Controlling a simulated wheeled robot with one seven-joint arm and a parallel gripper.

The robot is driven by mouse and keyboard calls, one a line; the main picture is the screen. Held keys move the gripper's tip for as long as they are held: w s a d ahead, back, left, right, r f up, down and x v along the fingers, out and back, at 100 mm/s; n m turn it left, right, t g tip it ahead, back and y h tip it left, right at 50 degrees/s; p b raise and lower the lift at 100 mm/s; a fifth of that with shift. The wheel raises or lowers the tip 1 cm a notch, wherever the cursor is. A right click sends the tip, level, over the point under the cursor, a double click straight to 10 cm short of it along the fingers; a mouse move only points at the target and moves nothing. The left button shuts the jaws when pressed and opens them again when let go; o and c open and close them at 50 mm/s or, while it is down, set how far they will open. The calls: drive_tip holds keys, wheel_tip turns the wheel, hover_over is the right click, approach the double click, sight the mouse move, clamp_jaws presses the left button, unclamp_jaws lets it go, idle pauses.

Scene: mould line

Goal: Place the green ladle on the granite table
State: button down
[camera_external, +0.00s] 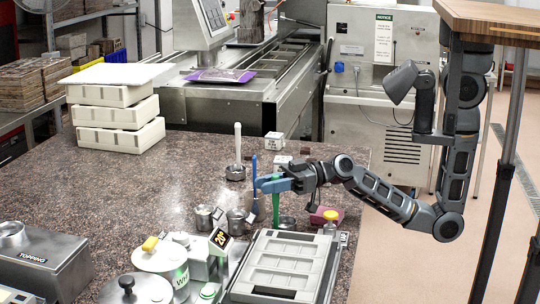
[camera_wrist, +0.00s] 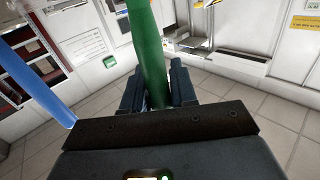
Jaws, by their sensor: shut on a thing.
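The green ladle (camera_external: 276,208) has its handle upright between the jaws of my gripper (camera_external: 274,185), which is shut on it. In the wrist view the green handle (camera_wrist: 150,50) stands between the two dark fingers (camera_wrist: 157,92). The ladle's bowl is low, near the back edge of the mould tray, and I cannot tell whether it rests on anything. The granite table (camera_external: 190,190) is brown and speckled, and it lies under and around the gripper.
A blue handle (camera_external: 254,165) stands just left of my gripper. A white-handled ladle (camera_external: 237,150) stands farther back. Bare granite lies at the left centre.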

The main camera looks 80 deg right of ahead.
drive_tip(key=c, duration=0.9)
unclamp_jaws()
drive_tip(key=shift+b+v, duration=1.9)
drive_tip(key=shift+v, duration=4.15)
